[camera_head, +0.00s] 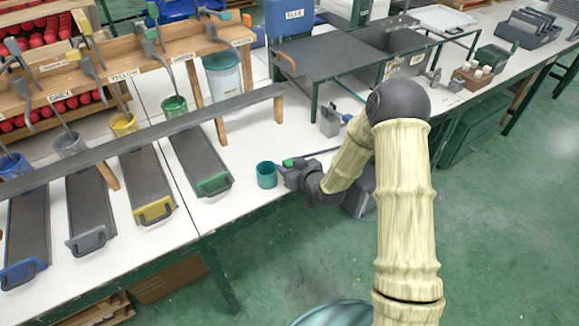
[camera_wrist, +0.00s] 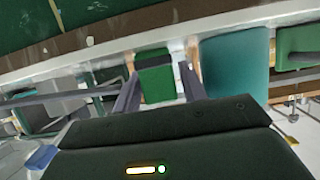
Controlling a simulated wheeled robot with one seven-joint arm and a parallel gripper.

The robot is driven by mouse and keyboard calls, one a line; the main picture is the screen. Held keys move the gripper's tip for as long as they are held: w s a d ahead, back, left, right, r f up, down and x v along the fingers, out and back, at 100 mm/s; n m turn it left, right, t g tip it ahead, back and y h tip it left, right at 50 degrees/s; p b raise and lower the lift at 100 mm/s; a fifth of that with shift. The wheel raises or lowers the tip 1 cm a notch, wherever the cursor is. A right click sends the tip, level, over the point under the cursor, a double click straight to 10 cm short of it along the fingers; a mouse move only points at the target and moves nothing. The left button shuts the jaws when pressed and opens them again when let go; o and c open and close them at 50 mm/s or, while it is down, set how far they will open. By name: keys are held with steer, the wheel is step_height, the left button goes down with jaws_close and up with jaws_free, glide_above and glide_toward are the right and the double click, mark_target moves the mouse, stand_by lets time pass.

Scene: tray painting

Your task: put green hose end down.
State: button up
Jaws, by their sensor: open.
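A small green piece, which looks like the green hose end (camera_head: 289,162), is at my gripper on the white bench in the head view. In the wrist view the green hose end (camera_wrist: 155,78) lies between my two fingers, with a dark band across it. My gripper (camera_head: 285,173) is open, its fingers (camera_wrist: 158,90) on either side of the green piece. I cannot tell whether either finger touches it. A thin dark line runs right from it in the head view. Part of the piece is hidden by my gripper.
A teal cup (camera_head: 266,175) stands just left of my gripper; the wrist view shows it too (camera_wrist: 235,62). A green-handled tray (camera_head: 214,184) lies further left. A grey block (camera_head: 330,121) stands behind. The bench's front edge is close to my gripper.

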mark_target(289, 161)
stand_by(0.5)
steer(key=c, duration=0.8)
steer(key=shift+r, duration=0.1)
steer(key=shift+c, duration=0.2)
step_height(289, 161, up, 10)
steer(key=shift+f, duration=0.1)
